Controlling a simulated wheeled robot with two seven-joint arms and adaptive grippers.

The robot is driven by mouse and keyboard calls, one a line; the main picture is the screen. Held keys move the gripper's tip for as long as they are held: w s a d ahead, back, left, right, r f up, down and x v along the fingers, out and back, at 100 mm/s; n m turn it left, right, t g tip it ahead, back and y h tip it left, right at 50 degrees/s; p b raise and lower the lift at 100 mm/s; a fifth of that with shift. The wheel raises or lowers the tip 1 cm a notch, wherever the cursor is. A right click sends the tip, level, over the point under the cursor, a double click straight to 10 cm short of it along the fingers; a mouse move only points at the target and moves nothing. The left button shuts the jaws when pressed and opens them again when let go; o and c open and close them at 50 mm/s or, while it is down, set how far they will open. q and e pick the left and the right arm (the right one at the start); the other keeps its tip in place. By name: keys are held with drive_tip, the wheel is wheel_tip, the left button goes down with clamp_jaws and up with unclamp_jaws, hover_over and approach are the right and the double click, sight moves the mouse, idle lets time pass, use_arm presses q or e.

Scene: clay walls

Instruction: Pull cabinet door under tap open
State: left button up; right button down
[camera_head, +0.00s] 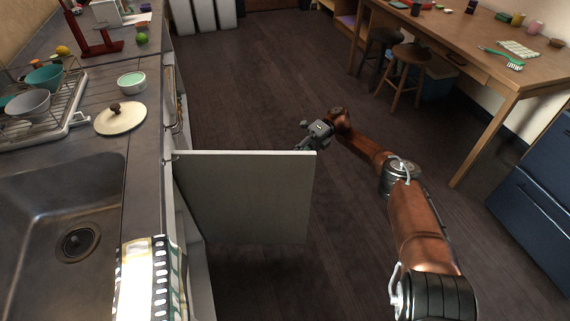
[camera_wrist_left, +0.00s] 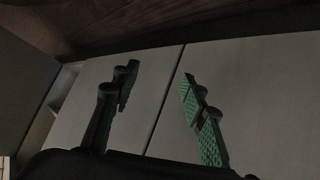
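The cabinet door (camera_head: 250,195), a pale flat panel, stands swung out from the counter front beside the sink (camera_head: 60,190), roughly square to it. My right gripper (camera_head: 308,143) is at the door's outer top corner, on its far side; its fingers are partly hidden by the door, so I cannot tell whether they are open or touching. My left gripper is outside the head view. In the left wrist view my left gripper (camera_wrist_left: 158,100) is open and empty, with green finger pads wide apart before pale panels (camera_wrist_left: 250,80) split by a dark seam. No tap shows.
A dish rack (camera_head: 45,115) with bowls, a round lid (camera_head: 120,118) and a small green bowl (camera_head: 131,83) are on the counter. A patterned cloth (camera_head: 150,280) hangs at the front edge. Stools (camera_head: 405,70) and a wooden desk (camera_head: 500,60) stand right. The floor between is clear.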

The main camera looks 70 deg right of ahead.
drive_tip(key=shift+f, duration=0.1)
idle(0.3)
drive_tip(key=c, duration=2.4)
unclamp_jaws()
